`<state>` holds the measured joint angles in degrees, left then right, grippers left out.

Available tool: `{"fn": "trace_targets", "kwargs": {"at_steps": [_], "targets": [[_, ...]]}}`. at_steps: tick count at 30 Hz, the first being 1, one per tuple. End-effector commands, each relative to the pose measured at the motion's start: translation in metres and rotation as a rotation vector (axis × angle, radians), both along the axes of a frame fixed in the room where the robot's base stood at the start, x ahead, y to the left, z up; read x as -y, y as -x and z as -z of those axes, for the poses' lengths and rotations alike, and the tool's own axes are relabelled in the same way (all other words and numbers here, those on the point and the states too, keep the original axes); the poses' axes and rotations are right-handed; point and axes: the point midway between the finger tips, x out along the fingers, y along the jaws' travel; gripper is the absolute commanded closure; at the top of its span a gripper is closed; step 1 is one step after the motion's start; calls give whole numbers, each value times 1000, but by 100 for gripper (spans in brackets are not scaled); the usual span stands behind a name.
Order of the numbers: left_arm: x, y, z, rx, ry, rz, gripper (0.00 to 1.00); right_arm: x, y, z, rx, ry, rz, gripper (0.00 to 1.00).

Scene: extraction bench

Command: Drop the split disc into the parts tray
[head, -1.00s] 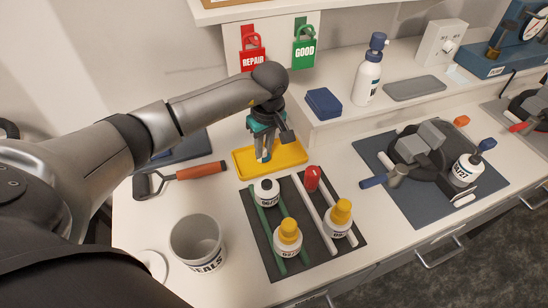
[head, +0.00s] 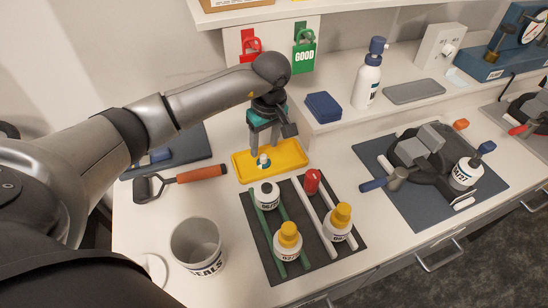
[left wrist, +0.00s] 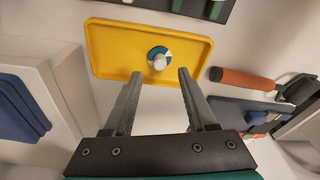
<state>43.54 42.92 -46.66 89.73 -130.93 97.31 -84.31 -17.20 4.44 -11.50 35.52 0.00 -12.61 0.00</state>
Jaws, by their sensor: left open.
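The yellow parts tray (head: 287,153) lies on the bench at the middle, and it also shows in the left wrist view (left wrist: 112,50). The split disc (head: 263,164) rests inside the tray. It is teal and white with a pale knob, and in the left wrist view (left wrist: 166,51) it sits near the tray's middle. My left gripper (head: 264,149) is open and empty above the tray. In the left wrist view its fingertips (left wrist: 160,73) are apart, with the disc beyond them. My right gripper is not in view.
A dark mat with green and white rails (head: 292,198) holds several bottles in front of the tray. An orange-handled tool (head: 201,173) lies left of it. A grey cup (head: 197,246) stands at the front left. A blue block (head: 323,107) sits on the raised shelf behind.

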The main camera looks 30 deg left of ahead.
Motion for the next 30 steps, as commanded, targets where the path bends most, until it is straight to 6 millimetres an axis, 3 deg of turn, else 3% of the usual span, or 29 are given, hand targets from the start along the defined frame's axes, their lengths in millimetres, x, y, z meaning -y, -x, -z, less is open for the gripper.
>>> {"fn": "trace_targets", "kwargs": {"at_steps": [9,15,21,30], "targets": [[10,4,-78,6,-2,3,43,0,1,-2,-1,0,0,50],[15,6,-110,3,0,0,43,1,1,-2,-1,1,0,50],[16,8,-122,0,0,-1,43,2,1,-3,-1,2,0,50],[16,8,-122,0,0,0,43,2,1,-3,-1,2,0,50]]}}
